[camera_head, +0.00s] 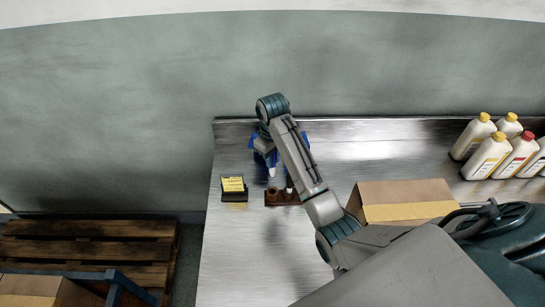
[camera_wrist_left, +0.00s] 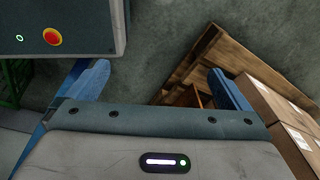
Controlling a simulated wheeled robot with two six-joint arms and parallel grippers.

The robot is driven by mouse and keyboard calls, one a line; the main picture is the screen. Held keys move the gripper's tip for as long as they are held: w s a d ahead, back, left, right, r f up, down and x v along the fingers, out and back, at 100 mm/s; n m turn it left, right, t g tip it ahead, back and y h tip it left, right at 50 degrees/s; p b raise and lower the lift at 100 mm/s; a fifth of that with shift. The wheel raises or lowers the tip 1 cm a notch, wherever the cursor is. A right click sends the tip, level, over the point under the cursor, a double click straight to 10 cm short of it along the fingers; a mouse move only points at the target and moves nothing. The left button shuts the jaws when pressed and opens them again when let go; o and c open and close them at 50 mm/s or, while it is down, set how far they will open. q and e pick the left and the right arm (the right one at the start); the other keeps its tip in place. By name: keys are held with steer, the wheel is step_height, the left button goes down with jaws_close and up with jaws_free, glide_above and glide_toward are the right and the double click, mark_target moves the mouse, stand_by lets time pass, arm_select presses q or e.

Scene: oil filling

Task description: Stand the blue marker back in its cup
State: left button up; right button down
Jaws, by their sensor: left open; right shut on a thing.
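My right gripper (camera_head: 267,158) is over the back left of the metal table, with its blue fingers partly hidden by my own arm. It is shut on a small marker (camera_head: 271,171), whose pale lower end shows below the fingers. Its colour is hard to tell at this size. Just below it in the picture is a brown holder (camera_head: 280,201) with a round cup (camera_head: 272,192) at its left; a white upright thing shows at its right, partly behind my arm. My left gripper (camera_wrist_left: 160,85) is open and empty in the left wrist view, away from the table.
A yellow note pad on a dark stand (camera_head: 233,187) is left of the holder. A cardboard box (camera_head: 405,195) is right of my arm. Several white bottles (camera_head: 488,155) stand at the back right. Wooden pallets (camera_head: 90,240) lie left of the table.

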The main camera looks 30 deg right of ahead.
mark_target(273, 173)
steer(key=shift+r, duration=0.2)
steer(key=shift+s+a+f, duration=0.2)
steer(key=shift+s+f, duration=0.05)
steer(key=shift+s, duration=0.05)
steer(key=shift+f, duration=0.35)
steer(key=shift+w+d+f, duration=0.1)
steer(key=shift+f, duration=3.5)
arm_select(q)
steer(key=shift+s+a+f+b, duration=0.15)
steer(key=shift+s+f, duration=0.05)
steer(key=shift+s, duration=0.35)
steer(key=shift+s+a+f+b, duration=0.1)
steer(key=shift+s+f+b, duration=0.05)
steer(key=shift+s, duration=0.35)
steer(key=shift+s+a+f+b, duration=0.15)
steer(key=shift+s+f, duration=0.05)
steer(key=shift+s, duration=0.35)
arm_select(e)
steer(key=shift+f, duration=1.05)
